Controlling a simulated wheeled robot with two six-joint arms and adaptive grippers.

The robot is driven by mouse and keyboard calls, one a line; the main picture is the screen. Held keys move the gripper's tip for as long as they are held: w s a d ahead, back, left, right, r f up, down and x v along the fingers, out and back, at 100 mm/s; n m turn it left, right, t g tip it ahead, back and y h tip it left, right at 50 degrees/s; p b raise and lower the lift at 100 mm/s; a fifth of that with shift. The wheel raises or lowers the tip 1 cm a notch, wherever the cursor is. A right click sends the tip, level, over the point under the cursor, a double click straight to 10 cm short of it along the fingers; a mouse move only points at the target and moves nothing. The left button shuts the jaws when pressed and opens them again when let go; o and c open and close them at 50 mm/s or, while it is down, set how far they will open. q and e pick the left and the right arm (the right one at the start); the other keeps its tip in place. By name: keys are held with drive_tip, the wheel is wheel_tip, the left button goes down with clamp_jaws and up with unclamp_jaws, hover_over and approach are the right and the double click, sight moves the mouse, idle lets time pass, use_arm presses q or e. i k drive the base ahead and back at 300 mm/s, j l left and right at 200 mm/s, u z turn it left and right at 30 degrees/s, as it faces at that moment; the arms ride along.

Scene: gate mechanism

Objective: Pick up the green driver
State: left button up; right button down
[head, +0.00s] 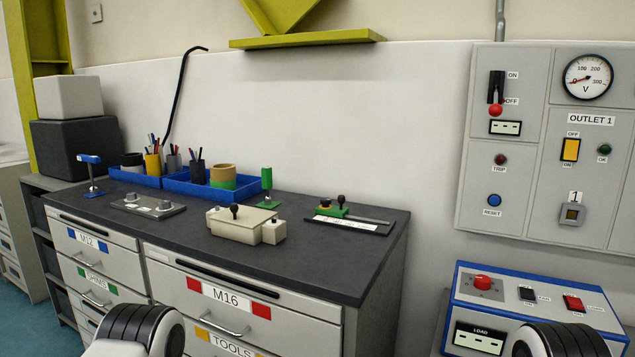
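A green upright tool, which looks like the green driver (267,178), stands near the back edge of the dark bench top (330,264). It has a blocky green head and a small green foot on the bench, just right of the blue tray. A similar blue tool (91,172) stands at the bench's left end. Only rounded black and white links of my arms show at the bottom edge. Neither of my grippers is in view, and nothing touches the green tool.
A beige block fixture (236,225) stands in front of the green tool. A green fixture with a black knob (341,202) is to its right. A blue tray (180,184) holds pen cups and tape. A control box (535,306) stands lower right; the bench's front right is clear.

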sight(267, 183)
drive_tip(key=i+j+z, duration=0.1)
drive_tip(key=j+z, duration=0.2)
drive_tip(key=z, duration=0.15)
drive_tip(key=j+z, duration=0.25)
drive_tip(key=z, duration=0.15)
drive_tip(key=j+z, duration=0.3)
drive_tip(key=z, duration=0.15)
drive_tip(key=j+z, duration=0.4)
drive_tip(key=k+l, duration=0.05)
drive_tip(key=l, duration=0.05)
